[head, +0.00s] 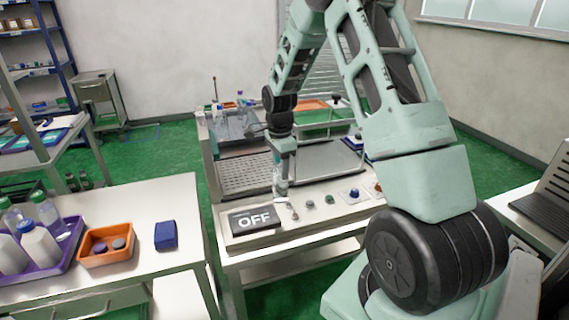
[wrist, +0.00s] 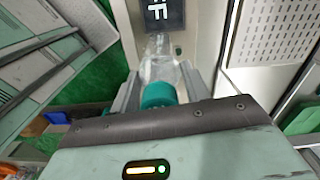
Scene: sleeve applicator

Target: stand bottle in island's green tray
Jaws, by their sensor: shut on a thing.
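My gripper (head: 282,165) hangs over the front of the machine with the OFF display, pointing down. In the wrist view its two fingers (wrist: 160,88) are shut on a clear bottle (wrist: 161,68) with a teal cap. The cap end is nearest the palm and the bottle's body points away from it. In the head view the bottle is small and partly hidden by the gripper, so I cannot tell whether its base touches the machine. I cannot make out a green tray in either view.
The machine's OFF display (head: 255,219) and several knobs lie along its front panel. On the left table stand a purple tray (head: 72,250) with bottles, an orange bin (head: 107,260) and a blue box (head: 166,236). More bottles (head: 241,101) stand at the machine's back.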

